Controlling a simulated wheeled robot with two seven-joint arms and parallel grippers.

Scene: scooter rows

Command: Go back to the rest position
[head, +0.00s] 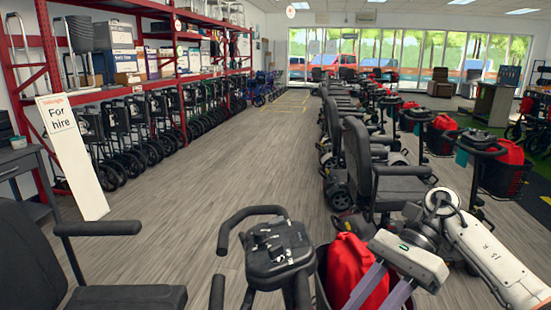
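My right arm comes in from the right edge. Its gripper (375,293) points down and left at the bottom of the view, over a red bag (348,262) in the front basket of the nearest scooter (275,250). The two fingers stand apart with a gap between them. Their tips run to the bottom edge, so contact with the bag cannot be told. My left arm and gripper are not in view.
A long row of scooters with black seats (357,165) stands to the right, close to my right arm. A black chair (30,255) is at lower left, near a "For hire" sign (72,155). Red shelving (130,85) lines the left wall. The wood-look aisle (220,160) is clear.

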